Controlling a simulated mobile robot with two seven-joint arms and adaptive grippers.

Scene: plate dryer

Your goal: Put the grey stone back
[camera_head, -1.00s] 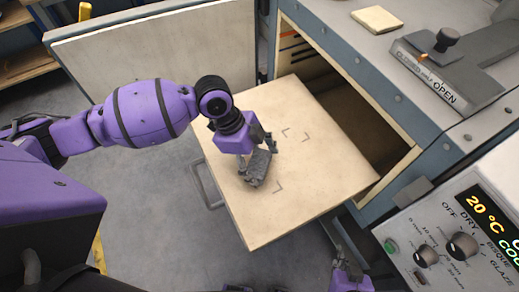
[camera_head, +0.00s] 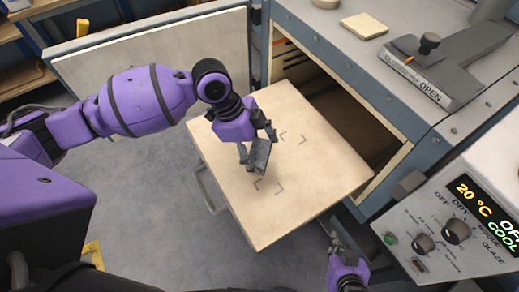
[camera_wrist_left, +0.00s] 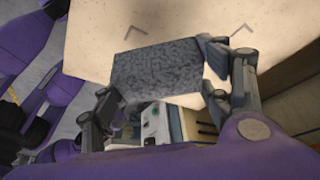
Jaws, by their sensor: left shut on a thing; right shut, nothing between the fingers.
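The grey stone (camera_head: 260,154) is a speckled block held in my left gripper (camera_head: 257,146), which is shut on it. In the head view they hang over the pulled-out pale shelf (camera_head: 310,195). The stone appears raised above the shelf. In the left wrist view the stone (camera_wrist_left: 157,68) sits between the two fingers (camera_wrist_left: 160,85). Dark corner marks (camera_head: 268,187) on the shelf show below the stone, and more marks (camera_head: 293,137) show above it in the picture. My right gripper (camera_head: 340,245) is shut and empty at the lower right, beyond the shelf's front edge.
The dryer's open chamber (camera_head: 350,110) lies behind the shelf, with its door (camera_head: 150,60) swung open to the left. A control panel (camera_head: 450,230) reads 20 °C and COOL. A pale tile (camera_head: 364,25) and the lever marked OPEN (camera_head: 428,58) are on top.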

